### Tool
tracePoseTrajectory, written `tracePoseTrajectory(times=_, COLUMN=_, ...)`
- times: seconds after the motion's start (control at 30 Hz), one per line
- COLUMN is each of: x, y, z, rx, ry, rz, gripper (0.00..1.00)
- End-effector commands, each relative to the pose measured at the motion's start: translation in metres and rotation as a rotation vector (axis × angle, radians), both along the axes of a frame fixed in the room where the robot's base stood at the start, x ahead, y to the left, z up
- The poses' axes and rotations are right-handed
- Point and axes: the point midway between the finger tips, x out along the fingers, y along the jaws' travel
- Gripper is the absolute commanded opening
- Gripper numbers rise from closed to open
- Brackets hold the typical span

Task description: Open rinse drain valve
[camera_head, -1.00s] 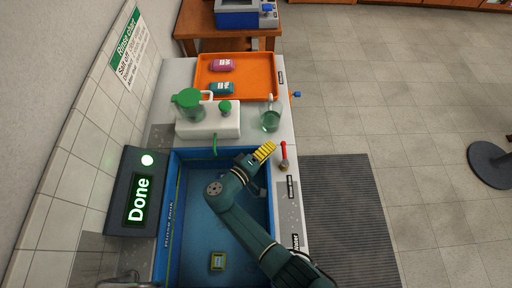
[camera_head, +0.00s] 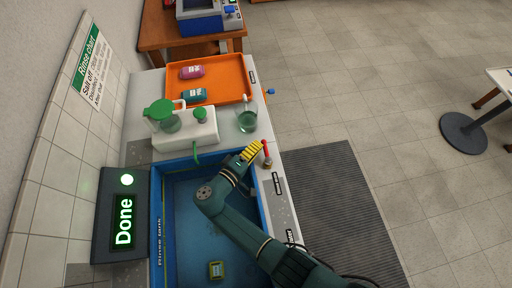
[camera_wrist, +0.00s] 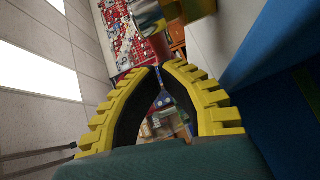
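A valve with a red lever (camera_head: 266,147) and a brass-coloured base stands on the grey bench edge, right of the blue rinse tank (camera_head: 262,207). My gripper (camera_head: 256,147) has yellow ribbed fingers and is just left of the red lever, over the tank's far right corner. In the head view I cannot tell whether they touch. In the wrist view the fingertips (camera_wrist: 160,68) meet or nearly meet, with nothing held between them. A brass-coloured metal part (camera_wrist: 165,14) shows beyond the tips, probably the valve.
A glass beaker (camera_head: 246,118) and a white unit with a green-lidded jug (camera_head: 165,115) stand behind the tank. An orange tray (camera_head: 230,76) is farther back, with a blue-handled fitting (camera_head: 270,91) at its right. A display (camera_head: 122,220) reads "Done". Open floor lies to the right.

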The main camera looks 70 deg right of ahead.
Motion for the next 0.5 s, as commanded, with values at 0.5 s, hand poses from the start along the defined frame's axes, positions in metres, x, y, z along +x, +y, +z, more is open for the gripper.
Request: tracePoseTrajectory(times=0.5, x=-0.0031, y=-0.0044, z=-0.002, rx=0.001, ry=-0.001, rz=-0.065, gripper=0.0)
